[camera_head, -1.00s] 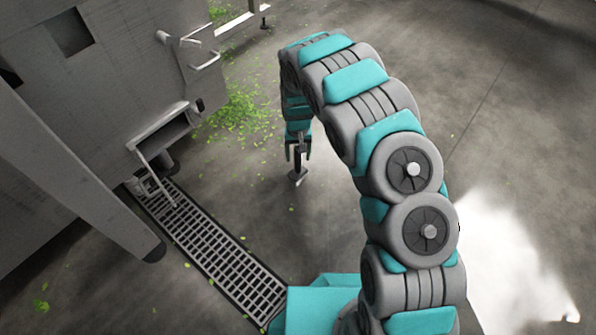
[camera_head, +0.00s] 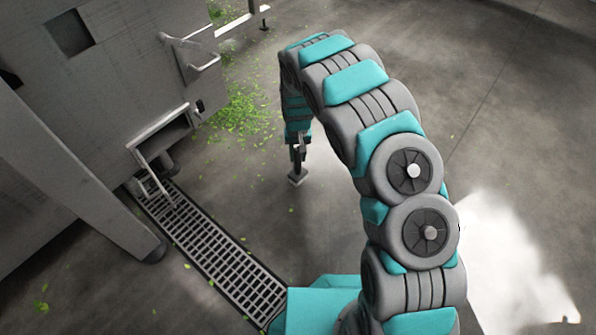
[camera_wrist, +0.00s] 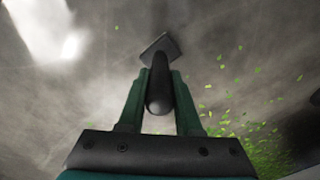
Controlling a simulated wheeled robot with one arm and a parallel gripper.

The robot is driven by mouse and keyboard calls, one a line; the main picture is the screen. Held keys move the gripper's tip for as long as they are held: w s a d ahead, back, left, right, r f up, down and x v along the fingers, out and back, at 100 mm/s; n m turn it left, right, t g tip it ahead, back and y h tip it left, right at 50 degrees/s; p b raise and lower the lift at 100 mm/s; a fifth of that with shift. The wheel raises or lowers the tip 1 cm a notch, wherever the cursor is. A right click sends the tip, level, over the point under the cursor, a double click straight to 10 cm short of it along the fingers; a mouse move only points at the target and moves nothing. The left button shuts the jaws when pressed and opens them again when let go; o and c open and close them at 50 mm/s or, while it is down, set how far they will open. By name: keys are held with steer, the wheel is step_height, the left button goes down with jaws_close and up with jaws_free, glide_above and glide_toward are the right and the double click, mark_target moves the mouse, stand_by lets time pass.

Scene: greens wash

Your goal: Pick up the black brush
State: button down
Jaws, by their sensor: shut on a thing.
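The black brush (camera_wrist: 159,92) is upright between the fingers of my gripper (camera_wrist: 160,80) in the wrist view, its rounded dark handle end towards the camera. Its flat, squarish grey head (camera_wrist: 161,46) lies beyond the fingertips. In the head view the brush (camera_head: 297,180) shows below my gripper (camera_head: 298,150), with its head at or close to the floor; I cannot tell if it touches. My gripper is shut on the handle.
A grey machine (camera_head: 110,80) fills the left side, with a small open chute. A floor drain grate (camera_head: 225,258) runs below it. Green leaf scraps (camera_head: 240,115) lie scattered on the floor. Clear floor lies to the right, with a bright wet patch (camera_head: 510,265).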

steer(key=shift+r, duration=0.15)
step_height(320, 180, up, 3)
steer(key=shift+w+r+p, duration=0.1)
steer(key=shift+p, duration=0.2)
steer(key=s+d+r+p, duration=0.1)
steer(key=s+d, duration=0.2)
steer(key=s, duration=1.3)
steer(key=shift+r, duration=0.25)
steer(key=c, duration=1.2)
jaws_free()
steer(key=shift+w, duration=0.1)
jaws_close()
